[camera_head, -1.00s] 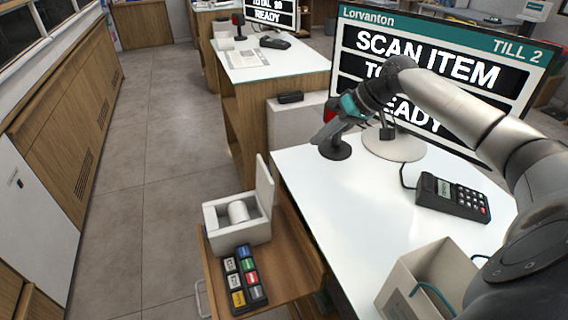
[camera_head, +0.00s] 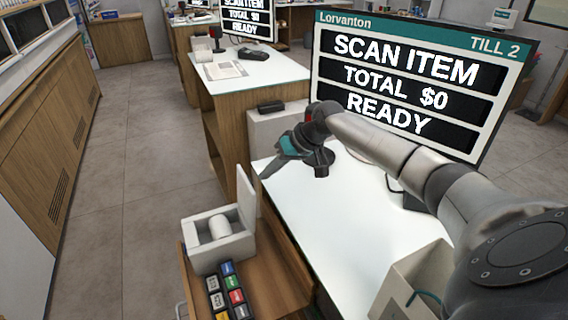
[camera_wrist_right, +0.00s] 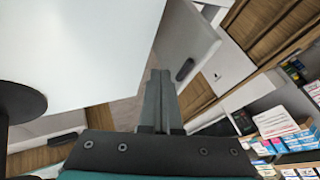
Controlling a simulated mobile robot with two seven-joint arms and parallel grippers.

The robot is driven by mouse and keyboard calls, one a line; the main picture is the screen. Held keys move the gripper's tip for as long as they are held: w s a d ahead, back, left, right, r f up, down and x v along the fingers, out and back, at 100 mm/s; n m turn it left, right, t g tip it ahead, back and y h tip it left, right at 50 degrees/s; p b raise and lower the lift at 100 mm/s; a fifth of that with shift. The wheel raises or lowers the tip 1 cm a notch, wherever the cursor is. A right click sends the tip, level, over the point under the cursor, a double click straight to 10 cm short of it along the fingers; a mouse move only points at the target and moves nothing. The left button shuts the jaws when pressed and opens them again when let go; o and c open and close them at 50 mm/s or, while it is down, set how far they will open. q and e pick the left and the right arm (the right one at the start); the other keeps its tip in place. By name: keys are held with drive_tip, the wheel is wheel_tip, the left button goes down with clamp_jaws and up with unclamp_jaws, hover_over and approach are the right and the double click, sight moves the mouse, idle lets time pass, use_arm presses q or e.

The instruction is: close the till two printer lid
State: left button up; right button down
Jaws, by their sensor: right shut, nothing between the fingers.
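The till two printer is a white box (camera_head: 203,255) on a lower wooden shelf beside the counter, in the head view. A white paper roll (camera_head: 219,227) lies in its open top. Its lid (camera_head: 247,203) stands upright along the right side of the box, open. My right gripper (camera_head: 266,175) is shut and empty above the counter's left edge. Its fingers point left, above and to the right of the lid, apart from it. In the right wrist view the shut fingers (camera_wrist_right: 160,75) show near the white counter; I cannot make out the printer there. My left gripper is out of view.
A keypad with coloured keys (camera_head: 228,290) lies just in front of the printer. The TILL 2 screen (camera_head: 410,85) stands behind my right arm. A beige open box (camera_head: 410,285) is at the counter's front right. The counter's middle (camera_head: 310,215) is clear.

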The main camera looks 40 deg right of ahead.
drive_tip(key=shift+w+a+r, duration=0.1)
drive_tip(key=shift+w+a, duration=0.1)
drive_tip(key=shift+a, duration=0.75)
